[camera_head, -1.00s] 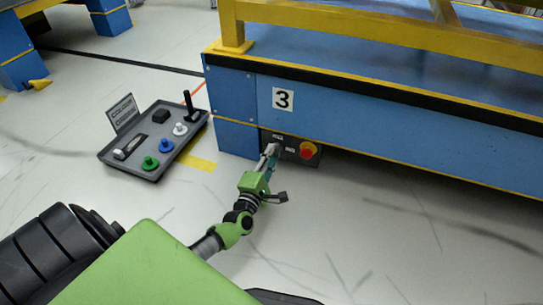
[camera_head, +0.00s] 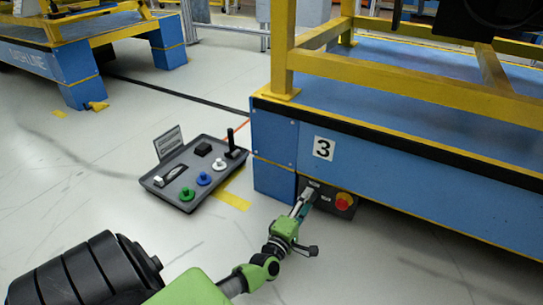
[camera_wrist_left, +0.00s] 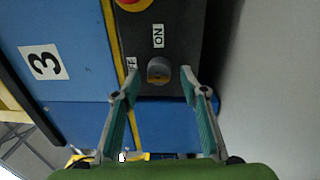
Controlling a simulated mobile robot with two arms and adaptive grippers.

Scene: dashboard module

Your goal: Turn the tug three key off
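The blue tug marked 3 (camera_head: 324,148) carries a dark control panel (camera_head: 325,200) low on its side. In the left wrist view the panel holds a round grey key knob (camera_wrist_left: 158,70). An ON label (camera_wrist_left: 158,36) is above the knob and a partly hidden OFF label (camera_wrist_left: 131,63) is at its upper left. My left gripper (camera_wrist_left: 159,82) is open, its fingers on either side of the knob with gaps showing. In the head view the left gripper (camera_head: 304,203) reaches the panel and hides the knob. Which way the key points is unclear. My right gripper is not in view.
A red button (camera_head: 344,201) on yellow sits on the panel, right of the gripper. A grey tray (camera_head: 160,188) with a joystick and coloured knobs lies on the floor to the left. Yellow rails (camera_head: 400,82) run above the tug. The floor in front is open.

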